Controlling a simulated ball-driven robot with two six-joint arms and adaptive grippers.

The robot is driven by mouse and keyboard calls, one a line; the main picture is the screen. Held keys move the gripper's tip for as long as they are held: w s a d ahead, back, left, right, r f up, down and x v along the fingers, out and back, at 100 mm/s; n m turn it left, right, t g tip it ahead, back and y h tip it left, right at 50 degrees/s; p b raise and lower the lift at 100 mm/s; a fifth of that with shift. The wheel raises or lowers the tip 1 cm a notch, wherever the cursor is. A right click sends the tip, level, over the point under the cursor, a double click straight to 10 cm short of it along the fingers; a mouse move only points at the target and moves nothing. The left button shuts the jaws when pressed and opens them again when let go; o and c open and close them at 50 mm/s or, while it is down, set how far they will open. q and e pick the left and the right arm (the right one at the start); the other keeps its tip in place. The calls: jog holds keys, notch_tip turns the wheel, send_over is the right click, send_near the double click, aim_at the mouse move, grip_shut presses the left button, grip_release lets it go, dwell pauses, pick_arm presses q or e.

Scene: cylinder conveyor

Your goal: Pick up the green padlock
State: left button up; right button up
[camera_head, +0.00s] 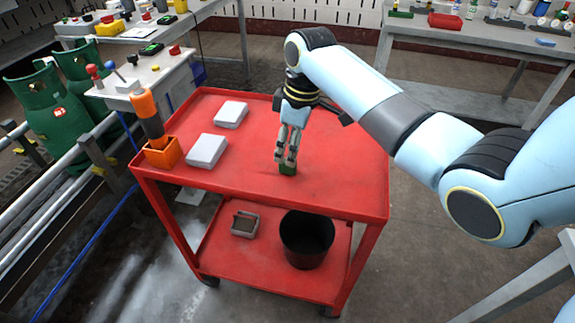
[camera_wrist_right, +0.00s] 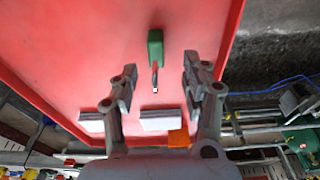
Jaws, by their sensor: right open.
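The green padlock (camera_head: 288,169) is on the top of the red cart (camera_head: 330,185), right below my right gripper (camera_head: 286,158). In the right wrist view the padlock (camera_wrist_right: 155,47) has a green body and a metal shackle pointing toward the gripper. The right gripper (camera_wrist_right: 160,88) is open there, with its two fingers on either side of the shackle line and the green body beyond the fingertips. I see no contact between fingers and padlock. In the head view the gripper points down and partly hides the padlock. My left gripper is not in view.
Two white boxes (camera_head: 207,150) (camera_head: 231,114) lie left on the cart top. An orange holder (camera_head: 162,153) with a dark and orange tool stands at its left corner. A black bin (camera_head: 307,240) and a grey tray (camera_head: 244,224) are on the lower shelf. The right cart top is clear.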

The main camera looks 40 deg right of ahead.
jog(key=f, duration=0.3)
jog(key=w+f, duration=0.1)
jog(key=f, duration=0.1)
jog(key=shift+f+b, duration=0.15)
jog(key=shift+b, duration=0.15)
jog(key=shift+s, duration=0.1)
grip_shut()
